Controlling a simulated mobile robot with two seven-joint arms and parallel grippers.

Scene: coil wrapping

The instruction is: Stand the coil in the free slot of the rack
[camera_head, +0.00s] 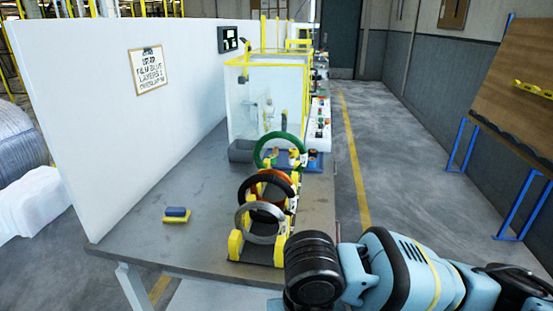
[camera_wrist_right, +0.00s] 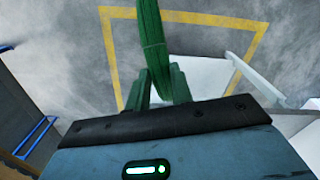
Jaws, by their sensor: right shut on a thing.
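In the right wrist view my right gripper (camera_wrist_right: 160,88) is shut on a dark green coil (camera_wrist_right: 152,35), seen nearly edge-on and running up out of the frame. Only part of the coil shows; it is held over the floor. In the head view the rack (camera_head: 236,246) with yellow supports stands on the near right part of the table. A grey coil (camera_head: 242,222) stands at its front, with a black coil (camera_head: 242,185) and an orange coil (camera_head: 285,182) behind. I cannot make out the free slot. My left gripper is not in view.
A green ring (camera_head: 258,150) stands behind the rack by a blue base. A yellow-framed clear enclosure (camera_head: 240,95) is farther back. A yellow and blue block (camera_head: 177,215) lies on the grey table (camera_head: 135,240). A white wall with a sign (camera_head: 148,69) runs along the left.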

